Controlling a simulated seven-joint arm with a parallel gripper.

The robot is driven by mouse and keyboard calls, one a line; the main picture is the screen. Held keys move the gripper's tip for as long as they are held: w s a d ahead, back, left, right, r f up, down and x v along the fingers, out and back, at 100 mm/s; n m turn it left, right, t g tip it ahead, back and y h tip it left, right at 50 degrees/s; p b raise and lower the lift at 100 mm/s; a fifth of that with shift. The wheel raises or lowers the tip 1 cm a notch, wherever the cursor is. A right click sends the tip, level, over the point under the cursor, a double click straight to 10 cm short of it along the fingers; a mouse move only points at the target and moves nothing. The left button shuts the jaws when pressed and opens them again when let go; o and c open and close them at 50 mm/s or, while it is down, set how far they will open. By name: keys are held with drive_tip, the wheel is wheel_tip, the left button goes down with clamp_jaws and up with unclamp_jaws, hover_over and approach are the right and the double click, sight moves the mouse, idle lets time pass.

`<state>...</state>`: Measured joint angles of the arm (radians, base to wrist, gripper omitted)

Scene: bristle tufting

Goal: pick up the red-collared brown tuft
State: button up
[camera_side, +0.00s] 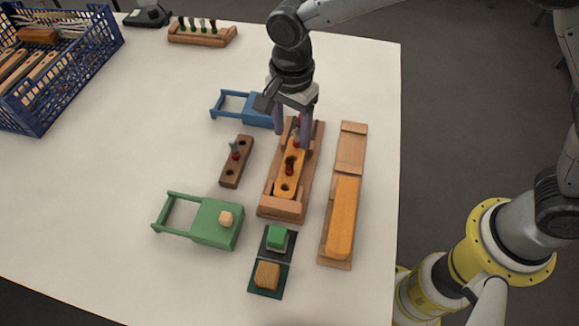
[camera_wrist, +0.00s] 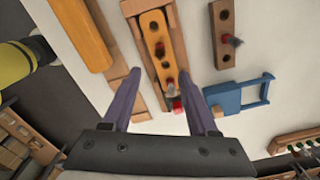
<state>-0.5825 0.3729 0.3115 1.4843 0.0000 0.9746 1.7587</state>
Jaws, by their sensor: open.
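My gripper (camera_side: 292,140) is open and points down over the far end of the orange block (camera_side: 284,187). Its purple fingers also show in the wrist view (camera_wrist: 163,84).
The block lies in a wooden tray (camera_side: 282,208). A dark wooden block (camera_side: 231,174) with a grey, red-collared tuft stands left. A long orange brush body (camera_side: 343,215) lies right.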

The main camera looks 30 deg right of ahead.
sight(289, 159)
wheel_tip(289, 159, down, 5)
drive_tip(key=shift+r, duration=0.15)
drive_tip(key=shift+s+a+f, duration=0.1)
drive_tip(key=shift+a+f, duration=0.1)
drive_tip(key=shift+f, duration=1.15)
drive_tip(key=shift+s+a+f, duration=0.1)
drive_tip(key=shift+a+f, duration=0.05)
drive_tip(key=shift+f, duration=1.2)
clamp_jaws()
